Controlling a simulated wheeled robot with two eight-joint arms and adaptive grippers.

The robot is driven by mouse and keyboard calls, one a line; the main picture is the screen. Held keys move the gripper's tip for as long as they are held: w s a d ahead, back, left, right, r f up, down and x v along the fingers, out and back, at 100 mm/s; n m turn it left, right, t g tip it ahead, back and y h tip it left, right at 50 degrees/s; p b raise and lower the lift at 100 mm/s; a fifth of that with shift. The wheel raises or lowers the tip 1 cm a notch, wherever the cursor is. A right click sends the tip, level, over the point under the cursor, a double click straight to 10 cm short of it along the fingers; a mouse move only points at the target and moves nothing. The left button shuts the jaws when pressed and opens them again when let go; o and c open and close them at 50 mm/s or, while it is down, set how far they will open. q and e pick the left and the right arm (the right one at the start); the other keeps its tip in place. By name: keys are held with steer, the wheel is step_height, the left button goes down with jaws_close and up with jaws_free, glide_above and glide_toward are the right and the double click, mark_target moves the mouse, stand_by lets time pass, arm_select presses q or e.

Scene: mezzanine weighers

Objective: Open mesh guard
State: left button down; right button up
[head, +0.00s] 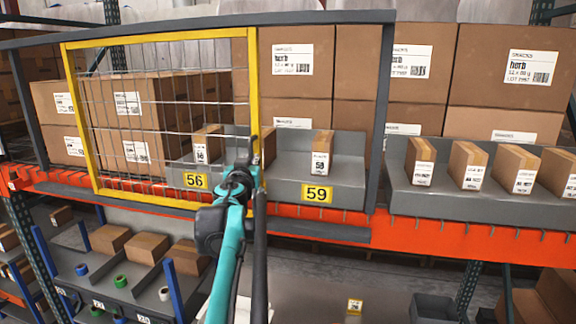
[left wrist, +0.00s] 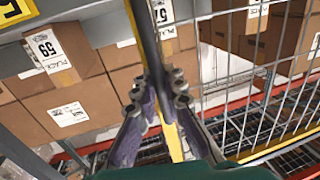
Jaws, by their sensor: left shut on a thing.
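The mesh guard (head: 158,37) is a yellow-framed wire panel in the left part of a dark grey frame (head: 383,110). It stands in front of the bay labelled 56, while the bay labelled 59 to its right is uncovered. My left gripper (head: 252,150) is shut on the guard's right yellow upright at about mid to lower height. In the left wrist view, the fingers (left wrist: 157,92) close around the yellow upright (left wrist: 171,135), with wire mesh on the right side. The fingers partly hide the upright. My right gripper is not in view.
Grey trays with small cartons (head: 321,152) sit behind the frame, above an orange beam (head: 450,238). Large cartons (head: 295,70) are stacked behind. Lower left, a shelf holds boxes (head: 147,247) and coloured rolls. A grey bin (head: 433,307) stands low at right.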

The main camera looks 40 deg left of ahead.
arm_select(q)
steer(key=s+a, duration=0.3)
steer(key=a, duration=0.2)
steer(key=s+a, duration=0.3)
steer(key=a, duration=0.3)
steer(key=s+a, duration=0.4)
steer(key=a, duration=0.1)
steer(key=shift+a+r, duration=0.15)
steer(key=shift+a, duration=0.05)
steer(key=p, duration=0.3)
glide_toward(159, 147)
steer(key=x, duration=0.5)
steer(key=shift+a, duration=0.2)
steer(key=c, duration=1.6)
jaws_free()
steer(key=shift+d, duration=0.1)
steer(key=shift+v, duration=5.95)
